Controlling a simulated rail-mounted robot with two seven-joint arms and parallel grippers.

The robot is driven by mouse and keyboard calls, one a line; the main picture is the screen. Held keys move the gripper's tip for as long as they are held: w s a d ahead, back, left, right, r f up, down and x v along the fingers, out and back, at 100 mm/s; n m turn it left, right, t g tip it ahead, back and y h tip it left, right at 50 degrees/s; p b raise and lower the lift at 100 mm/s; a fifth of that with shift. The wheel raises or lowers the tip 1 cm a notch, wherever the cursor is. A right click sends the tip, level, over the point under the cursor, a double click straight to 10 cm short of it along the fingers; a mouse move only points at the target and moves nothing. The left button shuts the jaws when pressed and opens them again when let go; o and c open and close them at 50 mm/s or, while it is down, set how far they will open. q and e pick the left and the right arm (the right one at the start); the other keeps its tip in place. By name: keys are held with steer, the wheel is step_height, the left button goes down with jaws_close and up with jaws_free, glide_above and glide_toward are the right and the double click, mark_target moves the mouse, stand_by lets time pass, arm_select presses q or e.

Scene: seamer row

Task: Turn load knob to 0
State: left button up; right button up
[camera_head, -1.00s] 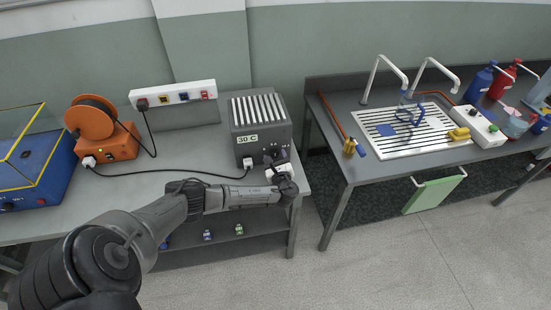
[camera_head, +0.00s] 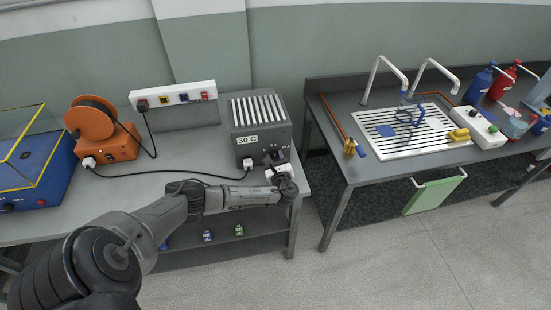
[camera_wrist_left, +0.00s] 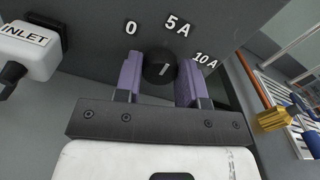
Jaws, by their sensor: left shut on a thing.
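The load knob (camera_wrist_left: 161,68) is a round black knob with a white mark, on the front of the grey box (camera_head: 248,118) labelled 30 C. In the left wrist view the labels 0 (camera_wrist_left: 131,28), 5 A (camera_wrist_left: 177,27) and 10 A (camera_wrist_left: 205,60) fan out around it. The white mark tilts slightly right of upright, roughly towards 5 A. My left gripper (camera_wrist_left: 160,77) has its purple-lined fingers on both sides of the knob and is shut on it. In the head view my left gripper (camera_head: 278,165) hides the knob. My right gripper is not in view.
A white INLET plug (camera_wrist_left: 27,50) sits left of the knob, and its black cable (camera_head: 180,175) runs across the bench to the orange reel (camera_head: 108,142). The sink bench (camera_head: 352,172) stands to the right, across a gap. The bench front is mostly clear.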

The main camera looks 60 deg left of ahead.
arm_select(q)
steer(key=shift+n, duration=0.3)
steer(key=shift+f+n, duration=0.1)
steer(key=shift+n, duration=0.9)
steer(key=n, duration=0.2)
steer(key=shift+n, duration=0.3)
steer(key=n+b, duration=0.2)
steer(key=n, duration=0.2)
steer(key=shift+f+n, duration=0.1)
steer(key=shift+n, duration=0.3)
steer(key=shift+n+b, duration=0.4)
steer(key=shift+n, duration=0.7)
steer(key=o, duration=0.9)
steer(key=shift+o, duration=0.2)
